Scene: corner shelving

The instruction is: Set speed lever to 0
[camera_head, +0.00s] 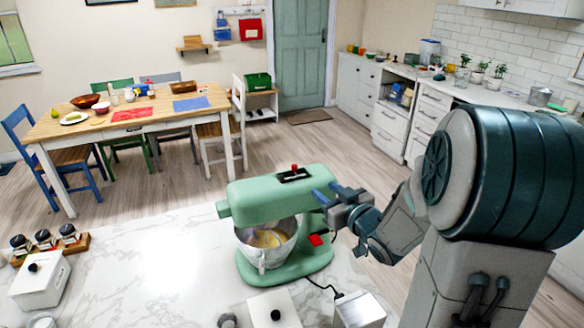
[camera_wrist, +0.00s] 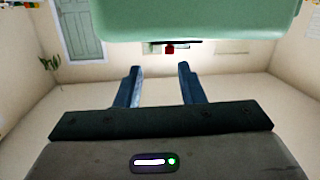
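A mint-green stand mixer (camera_head: 275,195) stands on the marble counter, its steel bowl (camera_head: 268,240) holding something yellow. On top of its head is a dark plate with a small red-tipped lever (camera_head: 294,168). A red control (camera_head: 316,240) is on the mixer's base; no speed marks are readable. My gripper (camera_head: 326,193) is close to the right end of the mixer head, right of and below the red-tipped lever. In the wrist view my gripper (camera_wrist: 158,70) has its two fingers apart with nothing between them. The lever's red tip (camera_wrist: 169,48) shows beyond the fingertips, beside the green mixer head (camera_wrist: 200,18).
Another white lidded container (camera_head: 274,309) and a metal-topped box (camera_head: 358,310) are in front of the mixer. A dining table (camera_head: 130,125) is farther back.

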